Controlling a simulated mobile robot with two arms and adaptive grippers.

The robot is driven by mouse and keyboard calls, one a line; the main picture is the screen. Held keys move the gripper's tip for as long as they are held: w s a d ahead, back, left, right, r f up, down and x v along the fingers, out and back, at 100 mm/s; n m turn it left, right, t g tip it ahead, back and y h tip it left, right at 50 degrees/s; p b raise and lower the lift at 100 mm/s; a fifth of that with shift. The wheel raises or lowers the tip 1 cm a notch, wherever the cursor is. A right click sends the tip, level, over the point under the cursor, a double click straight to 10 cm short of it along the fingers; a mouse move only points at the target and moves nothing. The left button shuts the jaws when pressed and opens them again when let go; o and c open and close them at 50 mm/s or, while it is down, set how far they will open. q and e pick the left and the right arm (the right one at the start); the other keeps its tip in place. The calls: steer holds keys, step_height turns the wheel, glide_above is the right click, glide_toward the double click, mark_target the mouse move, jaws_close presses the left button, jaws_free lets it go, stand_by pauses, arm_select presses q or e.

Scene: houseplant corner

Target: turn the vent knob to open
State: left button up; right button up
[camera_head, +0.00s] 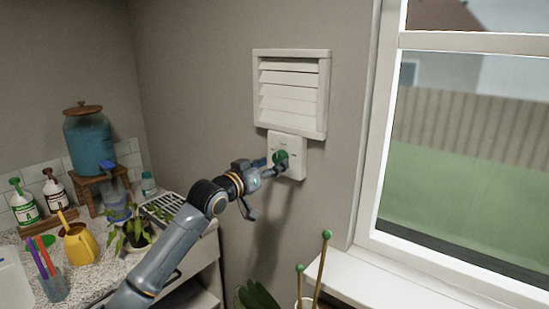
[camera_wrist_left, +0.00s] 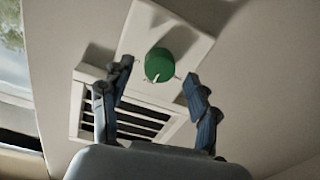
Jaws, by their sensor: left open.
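The green vent knob (camera_head: 280,157) sits on a white square plate (camera_head: 297,170) on the wall, just below the white slatted vent (camera_head: 291,92). In the left wrist view the knob (camera_wrist_left: 159,65) is round, with a pale pointer mark at its lower edge, and the vent slats (camera_wrist_left: 135,122) show behind the fingers. My left gripper (camera_head: 272,168) is at the plate, partly overlapping it in the head view. In the left wrist view its two fingers (camera_wrist_left: 158,84) are spread, one on each side of the knob, with gaps showing between them and it. My right gripper is not in view.
A window (camera_head: 470,150) with a white sill (camera_head: 385,285) is at the right. A counter at the left holds a blue dispenser (camera_head: 89,140), a yellow watering can (camera_head: 80,244), bottles and a potted plant (camera_head: 135,232). Green-tipped stakes (camera_head: 322,265) rise below the plate.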

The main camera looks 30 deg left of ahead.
arm_select(q)
steer(key=shift+w, duration=1.05)
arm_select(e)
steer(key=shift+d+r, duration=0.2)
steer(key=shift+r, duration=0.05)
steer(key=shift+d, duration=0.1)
arm_select(q)
steer(key=c, duration=1.2)
steer(key=shift+o, duration=0.2)
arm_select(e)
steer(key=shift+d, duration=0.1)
